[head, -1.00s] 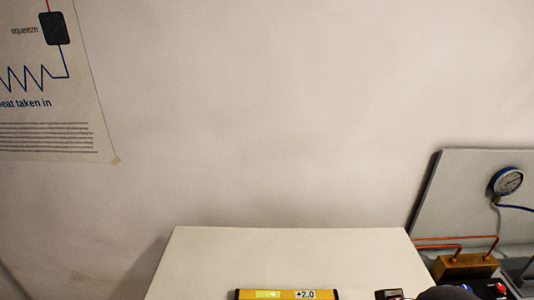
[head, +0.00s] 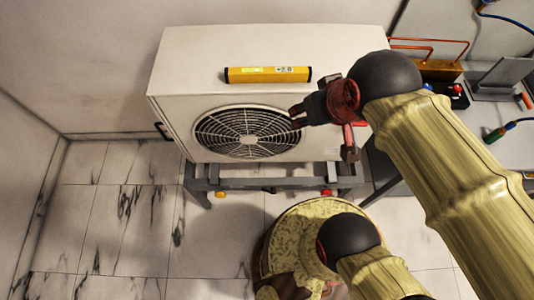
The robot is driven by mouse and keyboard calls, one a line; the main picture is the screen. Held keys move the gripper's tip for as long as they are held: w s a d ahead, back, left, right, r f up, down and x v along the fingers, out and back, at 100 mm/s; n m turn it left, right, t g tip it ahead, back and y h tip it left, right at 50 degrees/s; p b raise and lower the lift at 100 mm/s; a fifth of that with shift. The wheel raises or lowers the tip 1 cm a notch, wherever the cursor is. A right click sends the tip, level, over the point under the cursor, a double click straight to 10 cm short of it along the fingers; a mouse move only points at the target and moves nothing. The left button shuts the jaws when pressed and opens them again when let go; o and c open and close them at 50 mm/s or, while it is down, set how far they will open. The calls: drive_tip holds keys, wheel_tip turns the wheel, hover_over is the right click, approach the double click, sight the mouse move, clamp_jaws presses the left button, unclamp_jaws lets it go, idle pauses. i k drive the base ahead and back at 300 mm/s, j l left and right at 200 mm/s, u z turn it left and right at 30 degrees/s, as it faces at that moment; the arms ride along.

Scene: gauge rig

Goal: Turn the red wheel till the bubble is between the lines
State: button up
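The yellow spirit level (head: 245,75) lies on top of the white fan unit (head: 185,75). A small red wheel (head: 327,193) sits low on the grey stand under the unit's right side. My gripper (head: 297,115) is in front of the fan grille's upper right edge, above and left of the red wheel and apart from it. Its dark fingers look spread, with nothing between them.
A yellow knob (head: 221,194) sits on the stand's left side. The grey stand (head: 265,183) carries the unit. A bench (head: 507,145) with copper pipes and a hose stands at right. The marble floor at left is clear.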

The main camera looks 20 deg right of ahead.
sight(325, 192)
drive_tip(key=k+l, duration=1)
drive_tip(key=k, duration=0.15)
